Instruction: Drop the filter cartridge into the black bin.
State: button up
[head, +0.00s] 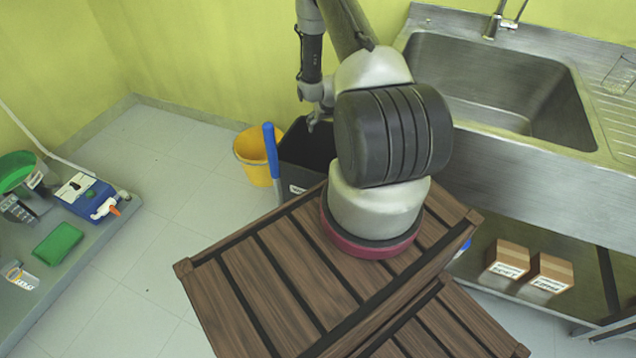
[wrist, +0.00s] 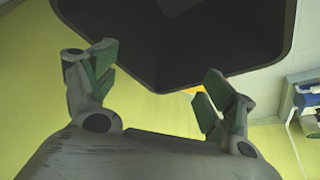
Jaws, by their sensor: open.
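The black bin (head: 293,186) stands on the floor by the back wall, partly hidden behind my arm and the wooden slatted surface. In the wrist view, the dark bin (wrist: 240,45) fills the top, beyond my fingers. My gripper (head: 314,121) is over the bin's opening in the head view. In the wrist view, my gripper (wrist: 160,62) has its fingers spread wide apart, with nothing between them. I cannot make out the filter cartridge in either view. Most of the bin's inside is dark or hidden.
A yellow bucket (head: 252,160) stands left of the bin, with a blue handle (head: 271,150) in front. A steel sink (head: 500,85) is at right, with two cardboard boxes (head: 508,259) below. The slatted wooden surface (head: 262,285) fills the front. Tiled floor (head: 150,190) is clear at left.

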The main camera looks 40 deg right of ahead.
jog(key=v, duration=0.7)
jog(key=shift+s+r, duration=0.15)
